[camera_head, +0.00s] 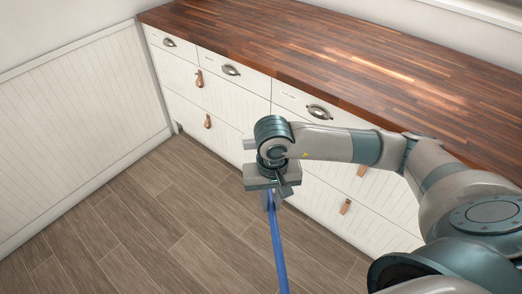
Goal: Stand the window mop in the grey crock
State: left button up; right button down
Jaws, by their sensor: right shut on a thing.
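My right gripper (270,193) is in front of the white drawer cabinet, pointing down. It is shut on a long blue handle (278,250), which I take to be the window mop's. The handle runs down from the jaws and leaves the picture at the bottom edge, so the mop's other end is out of view. The grey crock is not in view. My left gripper is not in view.
A white cabinet (230,98) with drawers, metal cup pulls and leather tabs stands under a bare wooden worktop (330,55). White panelling (75,130) lines the left side. The wooden floor (150,220) between is clear.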

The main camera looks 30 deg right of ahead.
jog(key=a+f+n, duration=0.1)
jog(key=n, duration=0.1)
jog(key=s+a+f+n, duration=0.1)
jog(key=f+n, duration=0.1)
jog(key=shift+a+f, duration=0.25)
jog(key=shift+a, duration=0.15)
jog(key=shift+w, duration=0.1)
